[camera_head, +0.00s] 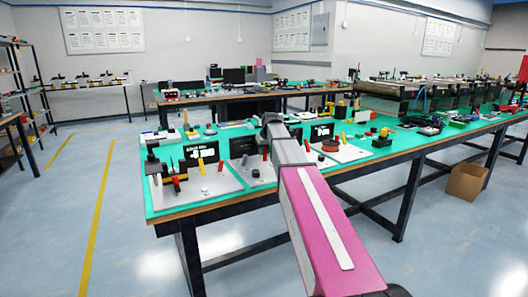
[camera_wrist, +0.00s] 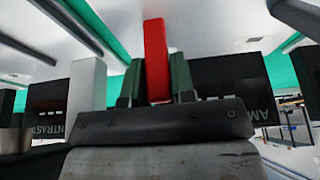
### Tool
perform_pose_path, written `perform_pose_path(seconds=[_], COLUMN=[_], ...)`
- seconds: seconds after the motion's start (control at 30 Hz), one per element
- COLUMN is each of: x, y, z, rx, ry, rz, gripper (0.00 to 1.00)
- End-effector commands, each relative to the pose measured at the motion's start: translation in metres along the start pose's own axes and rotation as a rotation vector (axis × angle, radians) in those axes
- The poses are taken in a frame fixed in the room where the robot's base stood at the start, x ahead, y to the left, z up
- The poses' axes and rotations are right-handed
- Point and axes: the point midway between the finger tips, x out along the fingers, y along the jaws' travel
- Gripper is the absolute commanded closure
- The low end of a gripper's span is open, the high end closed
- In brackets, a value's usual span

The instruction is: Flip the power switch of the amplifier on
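In the wrist view a red lever (camera_wrist: 156,60) stands upright between the two dark green fingers of my gripper (camera_wrist: 157,82). The fingers are close together, with no clear gap between them and the lever. A black sign beginning "AM" (camera_wrist: 232,82) is behind on the right, and a black sign (camera_wrist: 60,105) with letters like "NTRAST" is on the left. In the head view my pink and grey arm reaches over the front bench, and its end hides the gripper, the lever and part of the middle panel (camera_head: 257,174). I cannot tell the switch's position.
The green bench top (camera_head: 160,208) carries a white panel (camera_head: 192,188) with a black sign to the left. Another panel (camera_head: 345,152) with a red round part is to the right. Small conveyors (camera_head: 440,95) stand at the back right. A cardboard box (camera_head: 466,182) is under the bench.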

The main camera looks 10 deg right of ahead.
Motion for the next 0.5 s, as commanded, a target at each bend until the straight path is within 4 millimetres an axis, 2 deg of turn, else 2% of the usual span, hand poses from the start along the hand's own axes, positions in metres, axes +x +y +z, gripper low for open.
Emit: perform_pose_path(seconds=[0.03,0.07,0.5], x=[-0.0001,-0.0001,-0.0030], y=[0.0000,0.0000,-0.0004], z=[0.0000,0.0000,0.0062], rx=[0.000,0.000,0.001], ry=[0.000,0.000,0.113], rz=[0.000,0.000,0.000], gripper=[0.92,1.00,1.00])
